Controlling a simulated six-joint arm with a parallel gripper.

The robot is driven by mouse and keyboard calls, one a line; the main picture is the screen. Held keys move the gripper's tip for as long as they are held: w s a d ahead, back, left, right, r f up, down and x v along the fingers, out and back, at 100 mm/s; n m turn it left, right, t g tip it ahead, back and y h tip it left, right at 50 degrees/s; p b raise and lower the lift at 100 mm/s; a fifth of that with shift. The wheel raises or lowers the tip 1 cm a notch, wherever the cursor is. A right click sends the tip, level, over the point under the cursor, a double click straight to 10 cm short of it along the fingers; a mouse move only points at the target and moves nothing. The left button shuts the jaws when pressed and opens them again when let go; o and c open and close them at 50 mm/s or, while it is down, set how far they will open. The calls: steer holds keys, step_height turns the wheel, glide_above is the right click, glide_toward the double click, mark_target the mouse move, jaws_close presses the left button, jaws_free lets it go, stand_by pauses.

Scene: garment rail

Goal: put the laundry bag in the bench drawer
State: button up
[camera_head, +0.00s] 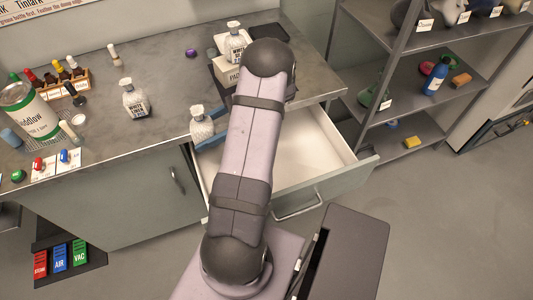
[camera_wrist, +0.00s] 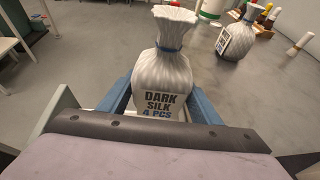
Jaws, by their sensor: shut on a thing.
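My gripper (camera_wrist: 163,101) has its blue fingers on both sides of a white laundry bag (camera_wrist: 165,62), shut on it. The bag is tied with a blue band and labelled "DARK SILK 4 PCS". In the head view the held bag (camera_head: 202,124) is upright at the bench's front edge, by the left end of the open bench drawer (camera_head: 348,142). I cannot tell its height above the drawer. The drawer is pulled out and its visible inside is empty; my arm hides part of it.
A large green-white container (camera_head: 32,112) and small bottles are farther left. Shelves (camera_head: 400,88) stand right of the drawer.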

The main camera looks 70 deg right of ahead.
steer(key=w+a+f+n+g+y+b, duration=0.1)
steer(key=w+a+f+b, duration=0.25)
steer(key=a, duration=0.65)
steer(key=w+a+f+n+g+y+b, duration=0.1)
steer(key=w+a+f+b, duration=0.25)
steer(key=a, duration=0.65)
steer(key=w+a+f+n+g+y+b, duration=0.1)
steer(key=w+a+f+b, duration=0.2)
steer(key=a, duration=0.7)
steer(key=s+d+r+n+g+y+p, duration=0.25)
steer(key=s+r+n+g+p, duration=0.2)
steer(key=s+n+g, duration=0.45)
steer(key=n+g+h+b, duration=0.8)
steer(key=n+h, duration=1.6)
steer(key=n, duration=0.1)
glide_above(294, 175)
step_height(294, 175, down, 7)
steer(key=shift+f+b, duration=0.65)
steer(key=shift+f, duration=4.5)
steer(key=shift+f, duration=0.15)
